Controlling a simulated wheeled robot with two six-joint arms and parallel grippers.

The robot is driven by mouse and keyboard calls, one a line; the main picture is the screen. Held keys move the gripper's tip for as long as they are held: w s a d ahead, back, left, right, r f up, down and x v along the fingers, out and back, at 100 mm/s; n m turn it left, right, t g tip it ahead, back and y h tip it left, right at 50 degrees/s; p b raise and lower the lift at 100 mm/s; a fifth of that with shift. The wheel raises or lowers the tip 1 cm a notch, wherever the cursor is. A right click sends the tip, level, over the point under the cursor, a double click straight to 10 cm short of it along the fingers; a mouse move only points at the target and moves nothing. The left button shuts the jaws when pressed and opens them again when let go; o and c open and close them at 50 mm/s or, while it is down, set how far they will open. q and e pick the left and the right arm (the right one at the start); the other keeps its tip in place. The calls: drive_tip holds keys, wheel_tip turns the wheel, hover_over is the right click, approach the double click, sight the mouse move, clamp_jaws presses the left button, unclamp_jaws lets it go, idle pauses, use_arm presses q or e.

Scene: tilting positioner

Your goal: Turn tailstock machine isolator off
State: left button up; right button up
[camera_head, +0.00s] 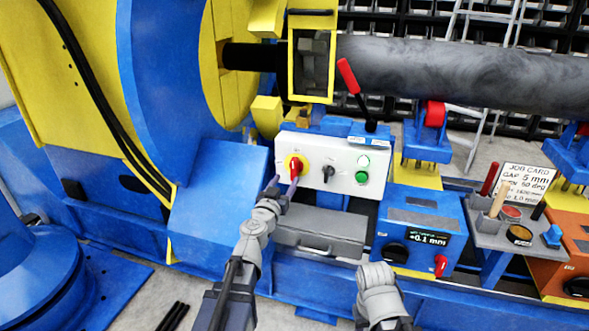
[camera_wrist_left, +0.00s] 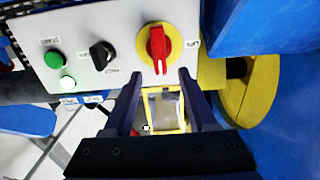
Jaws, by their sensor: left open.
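The isolator is a red rotary handle (camera_head: 296,167) on a yellow round plate, at the left end of a white control panel (camera_head: 344,157). The handle stands roughly upright on the panel. In the left wrist view the red handle (camera_wrist_left: 158,46) lies just beyond the fingertips, on the line between them. My left gripper (camera_head: 284,188) is open and empty, its fingers pointing at the handle. In the left wrist view the gripper (camera_wrist_left: 159,77) shows a gap between its fingers and the handle, with no clear contact. Part of my right arm shows at the bottom; its gripper cannot be made out.
A red-handled lever (camera_head: 349,76) rises above the panel. A grey drawer box (camera_head: 320,232) lies below. A blue +0.1 mm unit (camera_head: 415,228) stands to the right.

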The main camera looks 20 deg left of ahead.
sight(293, 169)
use_arm(q)
drive_tip(key=w, duration=0.7)
drive_tip(key=shift+w+d, duration=0.15)
drive_tip(key=shift+w, duration=0.15)
drive_tip(key=shift+c, duration=0.4)
clamp_jaws()
